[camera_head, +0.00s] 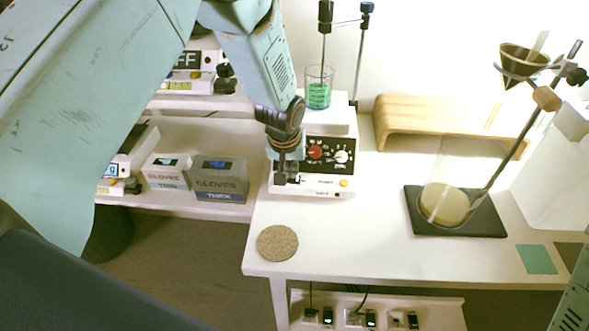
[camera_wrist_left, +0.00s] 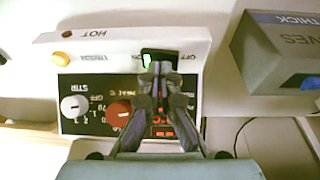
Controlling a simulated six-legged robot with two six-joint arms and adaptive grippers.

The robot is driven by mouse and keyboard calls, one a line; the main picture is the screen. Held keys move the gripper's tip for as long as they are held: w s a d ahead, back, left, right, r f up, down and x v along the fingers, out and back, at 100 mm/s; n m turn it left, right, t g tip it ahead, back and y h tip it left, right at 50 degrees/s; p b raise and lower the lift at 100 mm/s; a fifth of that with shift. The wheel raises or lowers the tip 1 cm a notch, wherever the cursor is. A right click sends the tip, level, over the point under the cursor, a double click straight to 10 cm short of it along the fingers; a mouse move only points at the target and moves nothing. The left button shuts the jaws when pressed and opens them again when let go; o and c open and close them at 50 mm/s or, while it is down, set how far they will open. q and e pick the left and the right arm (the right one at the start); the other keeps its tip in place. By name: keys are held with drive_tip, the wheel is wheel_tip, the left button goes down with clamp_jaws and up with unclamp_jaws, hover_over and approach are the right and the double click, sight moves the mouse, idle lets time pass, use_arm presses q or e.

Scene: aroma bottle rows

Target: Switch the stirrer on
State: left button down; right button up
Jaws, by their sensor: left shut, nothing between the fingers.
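The stirrer (camera_head: 322,182) is a white box with a black front panel. It has a red knob (camera_head: 315,152) and a white knob (camera_head: 341,156). A beaker of green liquid (camera_head: 318,94) stands on top. In the left wrist view the stirrer (camera_wrist_left: 100,47) appears upside down. Its black rocker switch (camera_wrist_left: 148,57), between ON and OFF labels, shows green at one end. My left gripper (camera_head: 287,179) is shut and empty, its fingertips (camera_wrist_left: 160,70) at the switch and partly covering it. I cannot tell whether they touch. A red display behind the fingers is partly hidden.
Glove boxes (camera_head: 220,178) stand on the lower shelf at left. A round cork mat (camera_head: 277,243) lies near the table's front corner. A flask (camera_head: 446,203) on a dark base and a stand with a funnel (camera_head: 524,62) are at right. The table's front middle is clear.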

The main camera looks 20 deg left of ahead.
sight(292, 180)
use_arm(q)
drive_tip(key=shift+s+a, duration=0.1)
drive_tip(key=shift+a, duration=0.05)
drive_tip(key=shift+d+r+p, duration=0.2)
drive_tip(key=shift+r+p, duration=0.4)
wheel_tip(292, 180, up, 4)
drive_tip(key=p, duration=0.3)
drive_tip(key=shift+d, duration=0.1)
wheel_tip(292, 180, up, 8)
drive_tip(key=s+d+p, duration=0.1)
drive_tip(key=s+d, duration=0.1)
drive_tip(key=shift+d, duration=0.4)
drive_tip(key=shift+r, duration=0.1)
